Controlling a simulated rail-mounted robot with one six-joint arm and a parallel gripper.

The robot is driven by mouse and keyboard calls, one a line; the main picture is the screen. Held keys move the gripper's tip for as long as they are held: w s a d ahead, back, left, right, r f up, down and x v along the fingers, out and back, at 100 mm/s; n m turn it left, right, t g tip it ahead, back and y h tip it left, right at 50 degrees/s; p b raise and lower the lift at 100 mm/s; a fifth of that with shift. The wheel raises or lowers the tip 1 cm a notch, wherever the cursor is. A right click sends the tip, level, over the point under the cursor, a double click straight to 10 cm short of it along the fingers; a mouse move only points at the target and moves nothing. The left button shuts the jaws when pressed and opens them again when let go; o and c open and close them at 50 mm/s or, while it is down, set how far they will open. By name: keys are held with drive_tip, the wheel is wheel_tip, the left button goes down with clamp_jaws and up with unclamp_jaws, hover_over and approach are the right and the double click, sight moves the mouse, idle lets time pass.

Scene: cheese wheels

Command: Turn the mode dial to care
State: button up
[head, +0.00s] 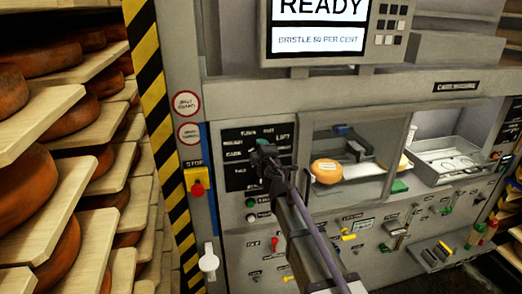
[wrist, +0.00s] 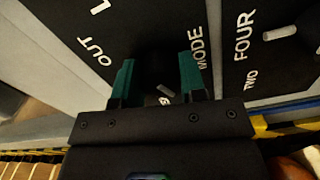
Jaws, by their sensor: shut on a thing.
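The mode dial (wrist: 157,68) is a black round knob on a black plate, hard to make out against it. In the wrist view the words MODE and OUT show on the plate, turned on their side. My gripper (wrist: 156,84) has its two green fingers on either side of the knob and is shut on it. In the head view my gripper (head: 264,157) is at the black dial plate (head: 237,181) and hides the dial. Small white labels, one reading LIFT, are on the plate's upper part. I cannot tell which label the dial points to.
A screen (head: 318,25) above reads READY and BRISTLE 80 PER CENT. A red stop button (head: 198,189) is left of the plate. A cheese wheel (head: 329,171) sits in the machine's window to the right. Racks of cheese (head: 60,150) stand at the left.

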idle(0.3)
drive_tip(key=o, duration=0.9)
drive_tip(key=v, duration=1)
drive_tip(key=shift+s+d, duration=0.15)
drive_tip(key=shift+s, duration=0.2)
drive_tip(key=shift+d, duration=0.1)
